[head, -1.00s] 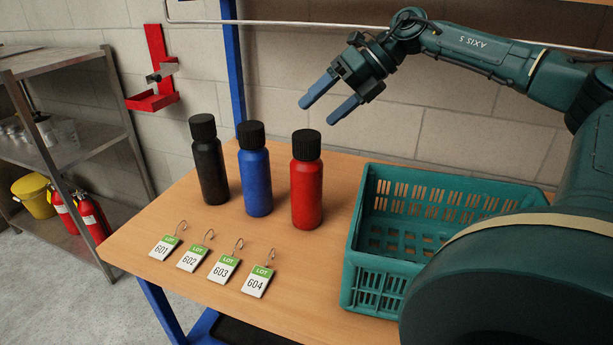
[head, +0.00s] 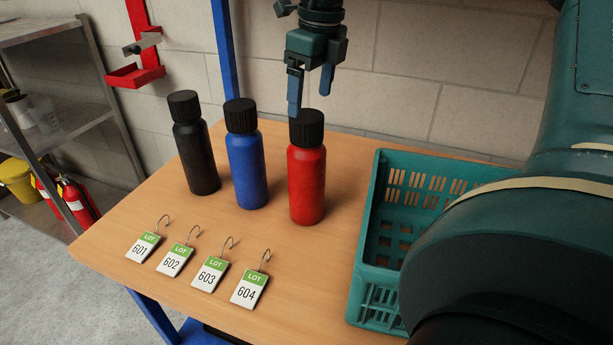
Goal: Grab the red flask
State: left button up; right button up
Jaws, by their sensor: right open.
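The red flask (head: 307,183) with a black ribbed cap stands upright on the wooden table, rightmost of three flasks. My right gripper (head: 310,98) points down with its blue fingers apart and nothing between them. In the picture its fingertips are just above and around the flask's cap, with the left finger overlapping the cap's upper edge. Whether it touches the cap, I cannot tell. My left gripper is out of view.
A blue flask (head: 247,172) and a black flask (head: 197,160) stand left of the red one. A green crate (head: 365,262) stands to the right. Several lot tags (head: 250,289) lie in front on the table (head: 300,262). A wall stands behind.

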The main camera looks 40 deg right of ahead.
aim_at(307, 115)
jog(key=shift+w+a+f, duration=0.1)
jog(key=shift+w+f, duration=0.1)
jog(key=shift+f, duration=1.3)
jog(key=shift+w+a+f, duration=0.1)
jog(key=shift+w+f, duration=0.1)
jog(key=shift+f, duration=1.3)
jog(key=shift+c, duration=0.4)
jog(key=shift+r, duration=0.1)
jog(key=c, duration=1.6)
